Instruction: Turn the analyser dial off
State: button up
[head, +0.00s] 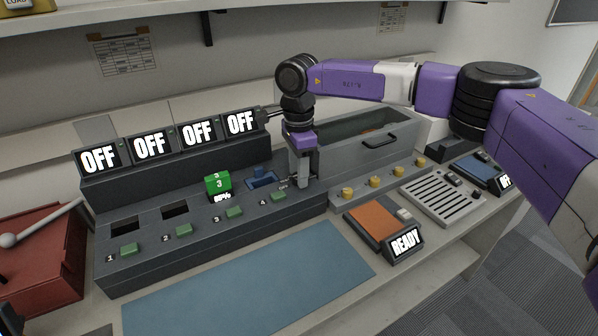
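My gripper (302,182) points down at the right end of the dark charging bank (150,262), just right of the blue piece in bay 4. A small part shows beside its fingertips, and I cannot tell whether they touch it. The fingers are seen nearly edge-on, so whether they are open or shut is unclear. No dial is clearly marked as the analyser's. A blue-topped device (474,169) at the far right has a small screen, partly cut by my arm, that seems to read OFF. Any dial on it is too small to make out.
Several OFF screens (149,146) stand behind the bank. A green radio marked 3 (217,184) stands in bay 3. Yellow knobs (374,181) line a ledge before a grey bin (345,150). An orange pad (375,226) has a READY screen (405,242). The blue mat (250,285) is clear.

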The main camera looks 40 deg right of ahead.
jog(key=shift+o, duration=0.4)
notch_tip(320, 180, up, 8)
jog(key=shift+f, duration=0.15)
jog(key=shift+w, duration=0.1)
dwell(0.6)
